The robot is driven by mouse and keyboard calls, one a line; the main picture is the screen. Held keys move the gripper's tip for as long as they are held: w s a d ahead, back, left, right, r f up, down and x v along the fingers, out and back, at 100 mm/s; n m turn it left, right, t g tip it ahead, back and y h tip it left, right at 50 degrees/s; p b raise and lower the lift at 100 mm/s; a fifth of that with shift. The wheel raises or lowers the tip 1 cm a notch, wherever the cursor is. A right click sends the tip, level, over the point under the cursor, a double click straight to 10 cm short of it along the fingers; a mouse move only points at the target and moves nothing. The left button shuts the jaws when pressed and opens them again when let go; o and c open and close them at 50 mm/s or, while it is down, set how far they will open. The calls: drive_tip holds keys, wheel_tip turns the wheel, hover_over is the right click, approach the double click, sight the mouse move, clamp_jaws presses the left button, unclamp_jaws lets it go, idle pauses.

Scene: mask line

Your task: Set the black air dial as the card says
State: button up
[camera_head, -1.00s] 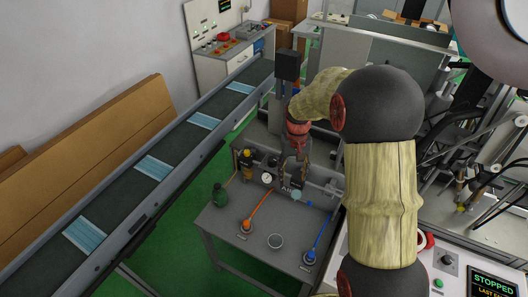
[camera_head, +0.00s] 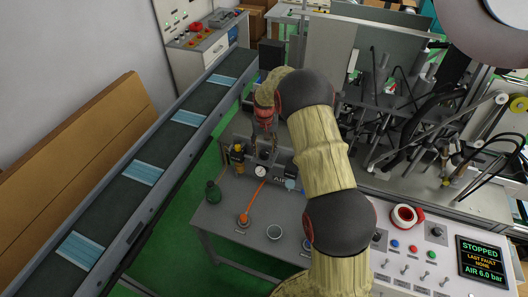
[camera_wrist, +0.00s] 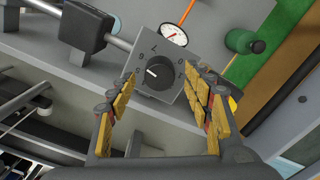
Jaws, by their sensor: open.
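The black air dial (camera_wrist: 159,77) is a round knob on a square grey plate with numerals around it. In the head view my gripper (camera_head: 264,143) hangs over the back of the grey bench, hiding the dial. The display (camera_head: 481,261) reads STOPPED and AIR 6.0 bar. I cannot make out a card.
A pressure gauge (camera_wrist: 174,34) is beside the dial plate. The mask conveyor (camera_head: 120,198) runs at the left. My arm hides the bench's right side.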

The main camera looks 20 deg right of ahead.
drive_tip(key=shift+f, duration=1.15)
drive_tip(key=shift+c, duration=1.2)
drive_tip(key=c, duration=0.9)
drive_tip(key=n+b, duration=0.1)
drive_tip(key=n, duration=0.2)
drive_tip(key=shift+n, duration=0.3)
drive_tip(key=shift+n+b, duration=0.65)
drive_tip(key=shift+n, duration=1.45)
